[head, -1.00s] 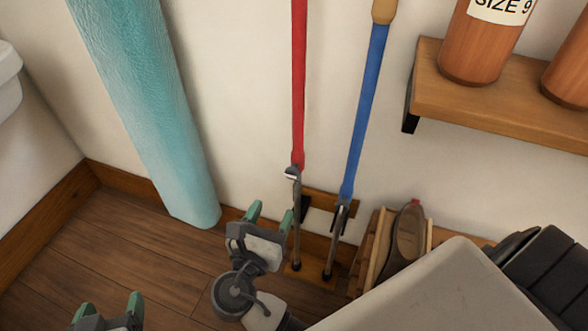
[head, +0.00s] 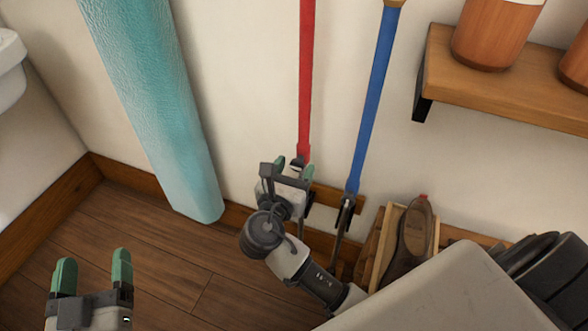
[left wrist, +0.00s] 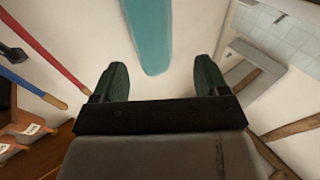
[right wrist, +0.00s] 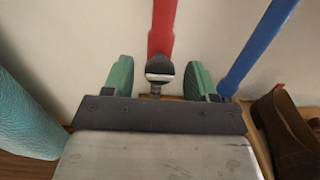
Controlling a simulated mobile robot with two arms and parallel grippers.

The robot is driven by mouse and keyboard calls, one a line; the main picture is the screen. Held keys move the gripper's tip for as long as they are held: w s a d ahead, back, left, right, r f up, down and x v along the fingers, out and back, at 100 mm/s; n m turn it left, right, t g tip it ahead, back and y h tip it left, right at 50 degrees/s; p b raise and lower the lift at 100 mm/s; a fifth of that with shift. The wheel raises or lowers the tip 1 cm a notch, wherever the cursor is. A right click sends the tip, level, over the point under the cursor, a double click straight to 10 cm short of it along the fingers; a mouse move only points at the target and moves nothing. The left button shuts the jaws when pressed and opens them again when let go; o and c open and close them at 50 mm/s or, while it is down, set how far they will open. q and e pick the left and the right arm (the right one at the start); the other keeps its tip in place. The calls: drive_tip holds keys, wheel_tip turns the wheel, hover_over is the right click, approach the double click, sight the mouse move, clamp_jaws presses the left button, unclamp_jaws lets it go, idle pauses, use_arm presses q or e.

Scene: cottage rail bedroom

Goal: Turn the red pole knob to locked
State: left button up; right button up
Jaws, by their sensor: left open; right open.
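The red pole (head: 306,80) stands upright against the wall; in the right wrist view the red pole (right wrist: 163,28) runs down to a dark and silver knob (right wrist: 159,68) at its lower end. My right gripper (head: 292,169) is open at the foot of the red pole. In the right wrist view the knob lies between the fingertips of my right gripper (right wrist: 158,78), with a gap on both sides. In the head view the knob is mostly hidden behind that gripper. My left gripper (head: 93,270) is open and empty, low over the floor at the left.
A blue pole (head: 373,95) stands just right of the red one. A teal roll (head: 155,110) leans on the wall to the left. A brown shoe (head: 412,230) and a wooden shelf (head: 500,98) with orange bottles are at the right. Floor (head: 170,265) is clear between the grippers.

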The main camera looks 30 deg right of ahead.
drive_tip(key=c, duration=0.9)
